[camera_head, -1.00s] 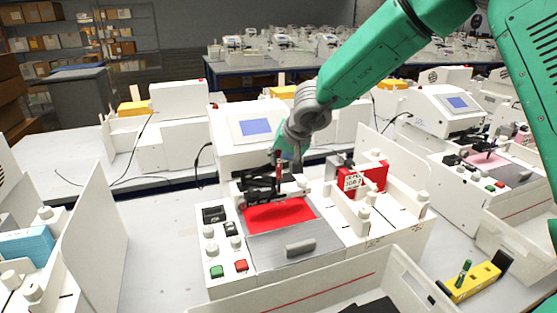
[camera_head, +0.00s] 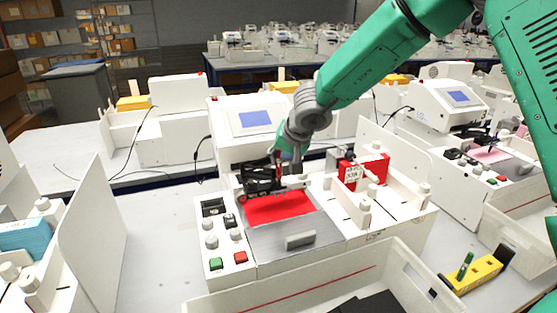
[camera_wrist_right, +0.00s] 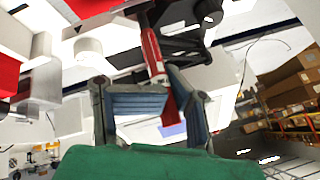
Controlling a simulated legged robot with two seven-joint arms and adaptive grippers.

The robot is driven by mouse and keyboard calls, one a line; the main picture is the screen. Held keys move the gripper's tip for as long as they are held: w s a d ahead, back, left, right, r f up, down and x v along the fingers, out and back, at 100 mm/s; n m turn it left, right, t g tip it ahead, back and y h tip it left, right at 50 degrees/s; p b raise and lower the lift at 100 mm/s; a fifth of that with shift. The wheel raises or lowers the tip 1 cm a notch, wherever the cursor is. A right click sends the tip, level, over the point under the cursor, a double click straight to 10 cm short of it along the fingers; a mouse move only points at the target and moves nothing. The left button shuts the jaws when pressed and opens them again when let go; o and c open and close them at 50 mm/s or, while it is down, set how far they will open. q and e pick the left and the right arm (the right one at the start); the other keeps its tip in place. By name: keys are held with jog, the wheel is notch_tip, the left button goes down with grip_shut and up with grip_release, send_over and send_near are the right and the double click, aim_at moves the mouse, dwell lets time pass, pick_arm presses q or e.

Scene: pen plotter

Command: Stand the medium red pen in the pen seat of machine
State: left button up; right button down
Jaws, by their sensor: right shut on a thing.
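The white pen plotter machine (camera_head: 215,238) stands in the middle of the head view, with a red sheet (camera_head: 280,208) on its bed. Its black pen carriage (camera_head: 258,178) is at the back of the bed. My right gripper (camera_head: 279,160) reaches down over the carriage and is shut on the red pen (camera_wrist_right: 154,55). In the right wrist view the pen runs between the finger pads, and its far end reaches the dark carriage parts (camera_wrist_right: 185,30). I cannot tell whether it is in the seat. The pen is mostly hidden in the head view. My left gripper is out of view.
A red box (camera_head: 362,170) with a label stands at the machine's right side. A yellow block (camera_head: 478,274) with a green pen (camera_head: 465,265) is at the lower right. A white open bin (camera_head: 340,282) stands in front. Other plotters surround this one.

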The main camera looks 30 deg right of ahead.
aim_at(281, 171)
jog(key=shift+f+b, duration=1.45)
jog(key=shift+f, duration=0.7)
jog(key=c, duration=1.1)
grip_release()
